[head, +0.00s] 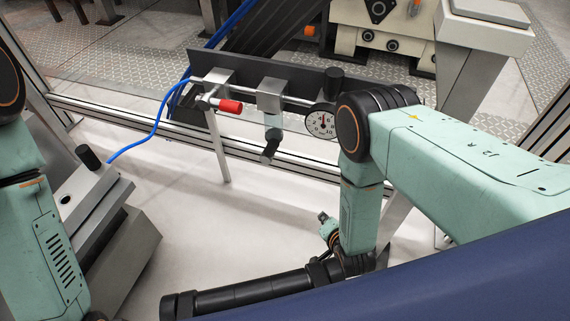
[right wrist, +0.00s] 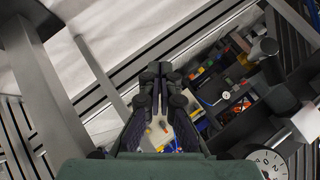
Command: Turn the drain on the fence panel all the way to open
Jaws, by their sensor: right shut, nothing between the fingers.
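The fence panel (head: 300,75) is a dark strip along the fence in the head view. It carries a red-handled valve (head: 231,106) at its left, a grey unit with a black lower end (head: 270,148) at its middle, and a round gauge (head: 321,124) at its right. I cannot tell for sure which part is the drain, or its setting. My right gripper (right wrist: 158,85) is shut and empty in the right wrist view. The gauge (right wrist: 268,161) shows at that view's lower right, apart from the fingers. My right arm covers the panel's right end in the head view. My left gripper is out of view.
A blue hose (head: 154,130) runs from the panel down to a grey block with a black knob (head: 89,157) at the left. A grey post (head: 217,145) stands below the valve. Pale floor (head: 190,215) is clear in front. Machinery (head: 388,40) stands behind the fence.

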